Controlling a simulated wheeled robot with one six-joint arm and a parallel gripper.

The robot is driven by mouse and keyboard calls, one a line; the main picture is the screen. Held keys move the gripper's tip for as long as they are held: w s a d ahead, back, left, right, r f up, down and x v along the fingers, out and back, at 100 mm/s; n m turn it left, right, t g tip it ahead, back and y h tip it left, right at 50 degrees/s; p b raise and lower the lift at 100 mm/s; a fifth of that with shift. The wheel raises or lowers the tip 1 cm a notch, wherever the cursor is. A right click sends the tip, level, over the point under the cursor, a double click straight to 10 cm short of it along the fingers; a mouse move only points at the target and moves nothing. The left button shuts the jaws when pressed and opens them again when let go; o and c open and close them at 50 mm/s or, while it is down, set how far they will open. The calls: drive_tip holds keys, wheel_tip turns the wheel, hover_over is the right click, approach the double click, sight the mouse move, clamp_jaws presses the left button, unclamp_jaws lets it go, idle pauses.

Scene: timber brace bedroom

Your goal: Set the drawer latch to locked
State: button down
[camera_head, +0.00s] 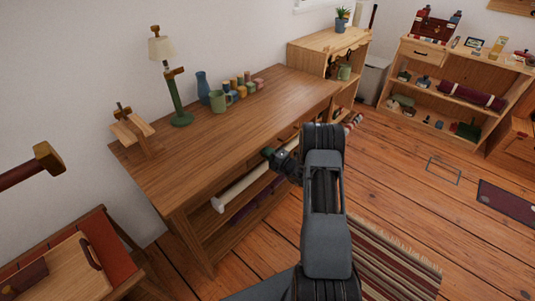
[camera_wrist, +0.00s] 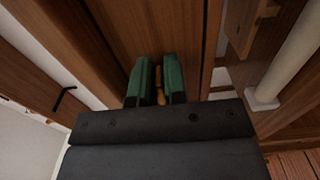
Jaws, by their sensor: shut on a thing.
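The wooden desk (camera_head: 215,135) stands along the wall, with drawer fronts under its top edge. In the wrist view a brown wooden panel (camera_wrist: 120,40), perhaps the drawer front, fills the middle. A small brass-coloured piece, apparently the drawer latch (camera_wrist: 160,97), sits between my green fingertips. My gripper (camera_wrist: 158,82) is shut on it, and the fingers hide much of it. In the head view my gripper (camera_head: 268,153) is at the desk's front, below the top edge. The latch is hidden there, and I cannot tell its setting.
A pale cylinder (camera_head: 235,192) slants close by the gripper; it also shows in the wrist view (camera_wrist: 288,55). A black hooked handle (camera_wrist: 64,98) is at the left. A lamp (camera_head: 175,95) and cups stand on the desk.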

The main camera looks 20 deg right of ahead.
idle(0.3)
drive_tip(key=c, duration=1.2)
unclamp_jaws()
drive_tip(key=p+v, duration=0.1)
drive_tip(key=v, duration=1.3)
drive_tip(key=shift+w, duration=0.1)
